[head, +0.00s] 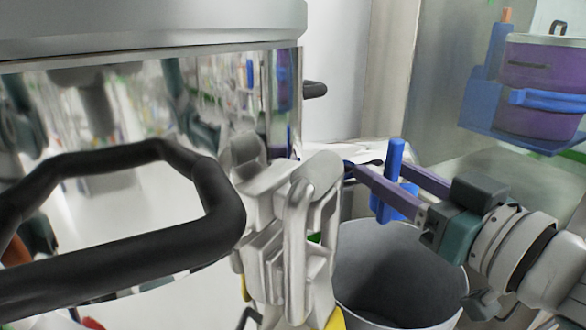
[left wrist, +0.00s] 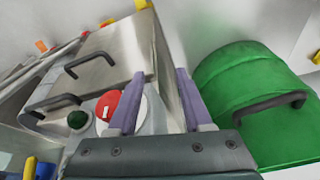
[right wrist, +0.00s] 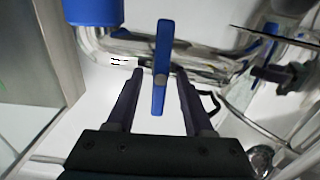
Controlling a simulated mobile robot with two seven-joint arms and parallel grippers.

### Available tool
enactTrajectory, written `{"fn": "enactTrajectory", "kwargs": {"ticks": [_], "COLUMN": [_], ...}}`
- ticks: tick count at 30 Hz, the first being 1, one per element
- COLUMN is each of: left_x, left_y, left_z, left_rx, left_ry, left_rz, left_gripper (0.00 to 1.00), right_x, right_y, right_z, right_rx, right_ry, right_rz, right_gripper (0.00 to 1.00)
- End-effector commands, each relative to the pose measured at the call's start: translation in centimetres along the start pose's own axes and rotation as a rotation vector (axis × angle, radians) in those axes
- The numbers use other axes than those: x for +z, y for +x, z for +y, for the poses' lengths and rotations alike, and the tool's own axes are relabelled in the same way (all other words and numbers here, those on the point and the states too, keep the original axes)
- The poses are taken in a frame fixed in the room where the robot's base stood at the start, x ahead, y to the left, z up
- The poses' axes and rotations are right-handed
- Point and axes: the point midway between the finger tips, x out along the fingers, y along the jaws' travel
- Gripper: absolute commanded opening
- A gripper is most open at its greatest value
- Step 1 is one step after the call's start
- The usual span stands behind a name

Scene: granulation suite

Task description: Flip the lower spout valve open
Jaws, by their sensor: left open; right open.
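A blue valve handle (head: 396,165) stands upright beside the shiny steel vessel in the head view. In the right wrist view the blue handle (right wrist: 161,90) is a narrow upright bar with a grey pivot, in front of a polished steel pipe (right wrist: 125,62). My right gripper (head: 376,168) is open, with its two purple fingers on either side of the handle. In the right wrist view its fingertips (right wrist: 160,74) show a gap on both sides of the bar; contact is not visible. My left gripper (left wrist: 158,72) is open and empty in the left wrist view, and is not seen in the head view.
A black bar handle (head: 222,195) and a pale metal bracket (head: 290,225) stand close in front of the vessel. A grey open bin (head: 395,290) lies below my right gripper. A green drum (left wrist: 255,105) is near my left gripper.

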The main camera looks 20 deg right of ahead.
Motion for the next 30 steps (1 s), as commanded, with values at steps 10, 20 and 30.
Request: {"fn": "enactTrajectory", "kwargs": {"ticks": [10,20,30], "left_x": [-0.03,-0.05,-0.06], "left_y": [-0.01,-0.01,-0.02], "left_z": [0.00,0.01,0.01], "left_rx": [0.000,0.000,0.000], "left_ry": [0.000,0.000,0.000], "left_rz": [0.001,0.001,0.001], "left_gripper": [0.50,0.50,0.50], "right_x": [0.02,0.02,0.02], "right_y": [-0.03,-0.04,-0.05], "right_z": [0.00,-0.02,-0.03], "right_rx": [0.000,0.000,-0.001], "right_ry": [0.000,0.000,-0.001], "right_rz": [-0.001,-0.001,-0.001], "right_gripper": [0.33,0.00,0.00]}}
